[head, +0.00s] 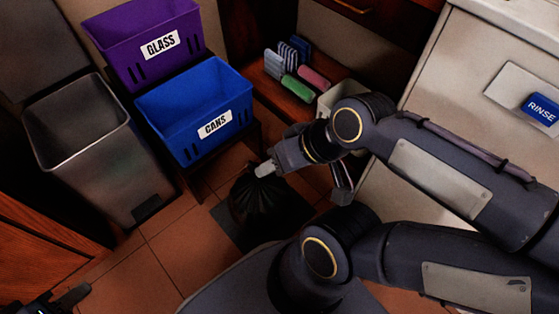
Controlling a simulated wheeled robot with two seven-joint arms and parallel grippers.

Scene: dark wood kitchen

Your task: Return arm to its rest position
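My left gripper (62,301) shows dark at the bottom left corner, over the floor and cut off by the picture's edge. Its finger opening is not clear. My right arm (440,175) reaches in from the right and is folded back on itself. My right gripper (300,160) points down and left by the top of a black rubbish bag (262,205).
A grey open bin (120,165), a purple GLASS crate (125,65) and a blue CANS crate (170,135) stand at left. A light counter with a RINSE sign (541,108) is at right. Tiles at lower left are clear.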

